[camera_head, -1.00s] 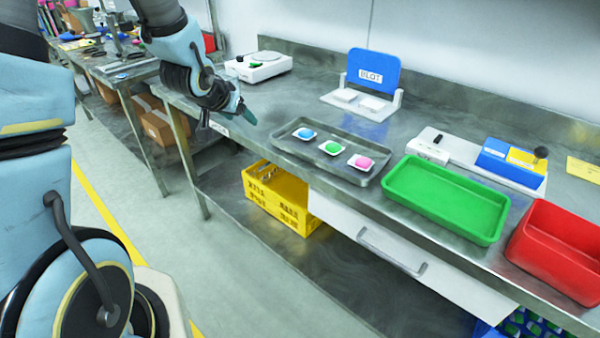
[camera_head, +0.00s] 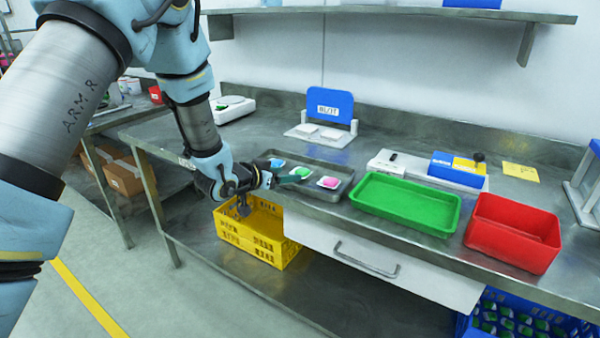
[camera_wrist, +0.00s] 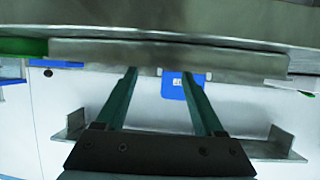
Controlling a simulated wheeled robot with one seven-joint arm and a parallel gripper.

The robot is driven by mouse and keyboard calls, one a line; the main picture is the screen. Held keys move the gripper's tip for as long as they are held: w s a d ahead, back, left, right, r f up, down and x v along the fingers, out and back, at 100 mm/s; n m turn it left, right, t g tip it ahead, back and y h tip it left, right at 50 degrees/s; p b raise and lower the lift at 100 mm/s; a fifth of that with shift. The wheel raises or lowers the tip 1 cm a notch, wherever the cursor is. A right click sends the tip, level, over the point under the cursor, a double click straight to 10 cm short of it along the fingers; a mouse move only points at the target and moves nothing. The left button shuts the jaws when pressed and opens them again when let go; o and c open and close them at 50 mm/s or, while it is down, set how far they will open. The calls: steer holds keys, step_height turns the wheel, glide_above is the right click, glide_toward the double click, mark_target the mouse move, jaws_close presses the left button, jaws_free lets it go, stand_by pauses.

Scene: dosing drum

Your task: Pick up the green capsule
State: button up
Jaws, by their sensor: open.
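The green capsule (camera_head: 303,172) lies on a small white square holder in the grey tray (camera_head: 333,193) on the bench, between a blue capsule (camera_head: 277,163) and a pink one (camera_head: 328,182). I make out no capsule in that view.
A green tray (camera_head: 405,222) and a red bin (camera_head: 512,235) stand right of the grey tray. A blue sign stand (camera_head: 330,105) is behind it. A shelf (camera_head: 400,13) runs along the wall above. A yellow crate (camera_head: 255,245) sits below the bench.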

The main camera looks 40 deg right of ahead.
mark_target(301, 172)
steer(key=shift+p+x, duration=1.05)
steer(key=shift+x, duration=1.5)
steer(key=shift+f, duration=0.1)
steer(key=c, duration=1)
steer(key=shift+o, duration=0.2)
